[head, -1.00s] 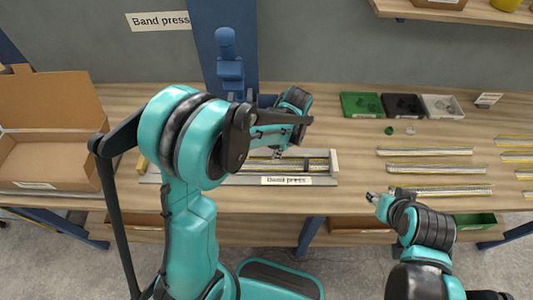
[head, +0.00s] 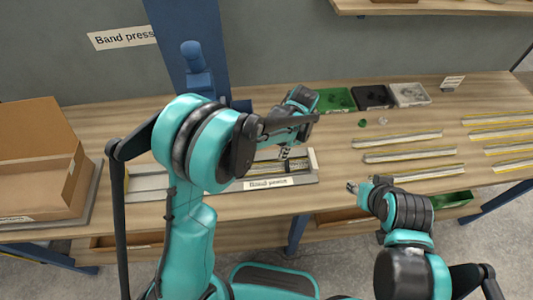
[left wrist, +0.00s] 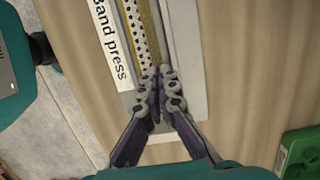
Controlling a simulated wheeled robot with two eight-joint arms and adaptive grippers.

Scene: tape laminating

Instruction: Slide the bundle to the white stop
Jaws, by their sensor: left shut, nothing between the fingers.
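The bundle of thin strips (left wrist: 142,28), yellow-edged with a perforated pale face, lies lengthwise in the press fixture (head: 150,182) labelled "Band press". My left arm hides part of it in the head view. A pale upright end piece (head: 313,160), seemingly the white stop, stands at the fixture's right end. My left gripper (head: 285,153) is shut and empty, low over the fixture's right part. In the left wrist view its fingertips (left wrist: 159,80) overlap the strips; whether they touch is unclear. My right gripper (head: 352,187) hovers near the table's front edge, right of the fixture; its jaws are too small to read.
An open cardboard box (head: 40,165) stands at the left. Green (head: 336,100), black (head: 374,97) and pale (head: 410,94) bins line the back. Several loose strips (head: 410,154) lie to the right. A blue press column (head: 190,60) rises behind the fixture.

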